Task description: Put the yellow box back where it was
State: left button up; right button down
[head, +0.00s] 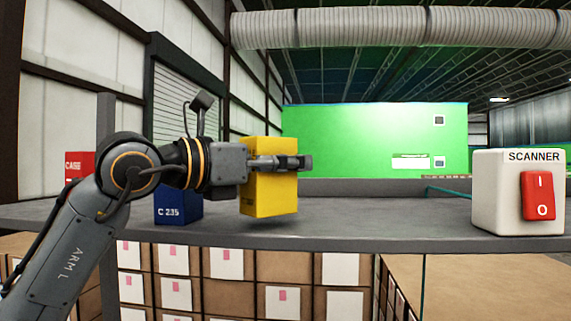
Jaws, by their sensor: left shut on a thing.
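The yellow box (271,196) is in the middle left of the head view, at the grey shelf (390,220). My left gripper (300,162) reaches in from the left and is shut on the yellow box, with its fingers across the upper part. The box looks slightly tilted, and a shadow shows on the shelf below it, so it seems to be held a little above the surface. Part of its upper left side is hidden by the gripper. My right gripper is not in view.
A blue box (178,207) marked C 235 stands behind my left arm, partly hidden. A red box (79,164) is further left. A white scanner (490,192) with a red switch (538,195) stands at the right. The shelf between the yellow box and scanner is clear.

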pick_arm(q)
jog(key=shift+w+a+f+p, duration=0.15)
jog(key=shift+f+p, duration=0.15)
jog(key=shift+f, duration=0.6)
jog(key=o, duration=0.9)
jog(key=shift+c, duration=0.2)
jog(key=o, duration=0.4)
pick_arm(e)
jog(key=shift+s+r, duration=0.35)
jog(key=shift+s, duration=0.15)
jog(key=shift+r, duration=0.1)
